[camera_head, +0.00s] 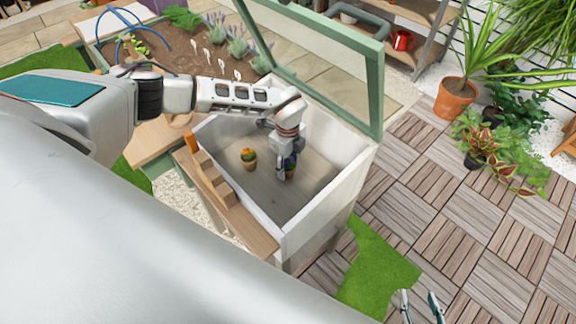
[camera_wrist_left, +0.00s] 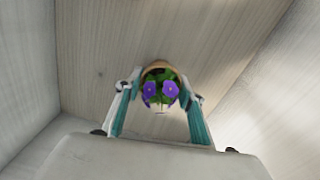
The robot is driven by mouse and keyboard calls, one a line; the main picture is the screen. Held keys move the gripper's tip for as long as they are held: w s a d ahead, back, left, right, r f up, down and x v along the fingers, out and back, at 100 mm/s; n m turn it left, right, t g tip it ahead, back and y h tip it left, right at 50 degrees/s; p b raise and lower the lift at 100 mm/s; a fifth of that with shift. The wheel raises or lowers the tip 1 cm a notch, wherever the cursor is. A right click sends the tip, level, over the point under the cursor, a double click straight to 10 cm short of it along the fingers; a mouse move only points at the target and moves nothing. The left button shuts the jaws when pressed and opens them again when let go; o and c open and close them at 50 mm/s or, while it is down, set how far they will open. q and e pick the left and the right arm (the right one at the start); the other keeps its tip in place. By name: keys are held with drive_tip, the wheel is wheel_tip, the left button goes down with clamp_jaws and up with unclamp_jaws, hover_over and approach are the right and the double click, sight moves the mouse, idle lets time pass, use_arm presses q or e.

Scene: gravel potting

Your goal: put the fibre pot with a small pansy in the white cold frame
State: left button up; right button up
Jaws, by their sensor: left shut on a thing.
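The white cold frame (camera_head: 318,219) stands in the middle of the head view with its green-edged glass lid raised. My left gripper (camera_head: 287,174) reaches down inside it and is shut on the fibre pot with a small pansy (camera_head: 290,161). In the left wrist view the pot (camera_wrist_left: 158,66) with purple flowers and green leaves sits between the two fingers (camera_wrist_left: 160,105), with the frame's pale wooden floor and walls around. I cannot tell whether the pot touches the floor. My right gripper (camera_head: 422,308) shows only partly at the bottom edge, its fingers apart and nothing between them.
Another small pot with orange flowers (camera_head: 249,159) stands on the frame's floor, left of my left gripper. A wooden ledge (camera_head: 225,205) runs along the frame's front left side. The raised lid (camera_head: 330,60) stands behind my left arm. The floor right of the held pot is bare.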

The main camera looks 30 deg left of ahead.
sight(288, 161)
use_arm(q)
drive_tip(key=o, duration=1.1)
drive_tip(key=shift+o, duration=0.2)
drive_tip(key=shift+r, duration=0.2)
wheel_tip(288, 161, up, 12)
drive_tip(key=shift+f, duration=0.1)
